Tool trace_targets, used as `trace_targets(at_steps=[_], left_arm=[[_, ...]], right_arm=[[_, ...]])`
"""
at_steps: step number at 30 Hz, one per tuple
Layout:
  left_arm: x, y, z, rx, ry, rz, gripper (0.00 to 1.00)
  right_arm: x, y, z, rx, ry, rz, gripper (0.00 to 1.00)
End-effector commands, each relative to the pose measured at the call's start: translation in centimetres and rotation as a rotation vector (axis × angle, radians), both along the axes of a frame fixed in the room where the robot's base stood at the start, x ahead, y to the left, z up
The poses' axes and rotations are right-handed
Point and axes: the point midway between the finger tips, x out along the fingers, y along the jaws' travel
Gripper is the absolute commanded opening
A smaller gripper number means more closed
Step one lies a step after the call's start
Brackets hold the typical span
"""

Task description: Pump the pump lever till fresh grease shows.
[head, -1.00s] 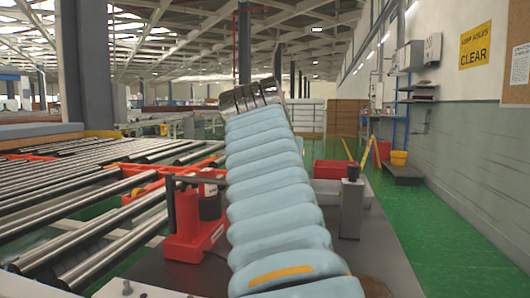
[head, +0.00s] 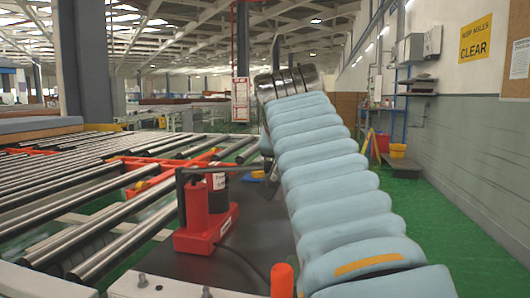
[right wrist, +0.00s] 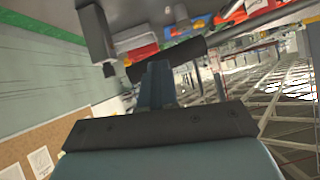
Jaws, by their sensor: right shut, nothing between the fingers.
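The red grease pump (head: 207,217) stands on a dark surface left of my right arm in the head view. Its dark lever (head: 228,168) runs from the pump's top towards the arm. My right arm's light-blue padded cover fills the middle. A dark part, seemingly my right gripper (head: 268,168), shows partly behind the arm, near the lever's end. In the right wrist view my right gripper (right wrist: 156,78) is shut and empty. A dark cylinder (right wrist: 180,56), perhaps the lever's grip, lies across just beyond its fingers; contact is unclear. No grease is discernible. My left gripper is out of view.
Roller conveyors (head: 85,190) fill the left. An orange upright piece (head: 282,280) stands at the bottom. A black hose (head: 245,262) trails from the pump.

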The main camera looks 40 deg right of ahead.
Motion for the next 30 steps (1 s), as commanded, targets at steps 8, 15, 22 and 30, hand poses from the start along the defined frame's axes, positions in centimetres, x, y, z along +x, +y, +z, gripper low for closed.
trace_targets(at_steps=[8,15,22,30], left_arm=[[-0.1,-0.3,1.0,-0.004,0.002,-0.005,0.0],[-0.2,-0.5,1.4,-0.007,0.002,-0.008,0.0],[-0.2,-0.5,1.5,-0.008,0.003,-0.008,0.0],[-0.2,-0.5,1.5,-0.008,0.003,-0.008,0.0]], right_arm=[[-3.6,4.0,4.0,-0.006,-0.004,-0.002,0.0],[-5.3,5.9,5.7,-0.007,-0.005,-0.003,0.0],[-5.6,6.2,5.9,-0.006,-0.004,-0.004,0.0],[-5.6,6.1,5.8,-0.006,-0.004,-0.004,0.0]])
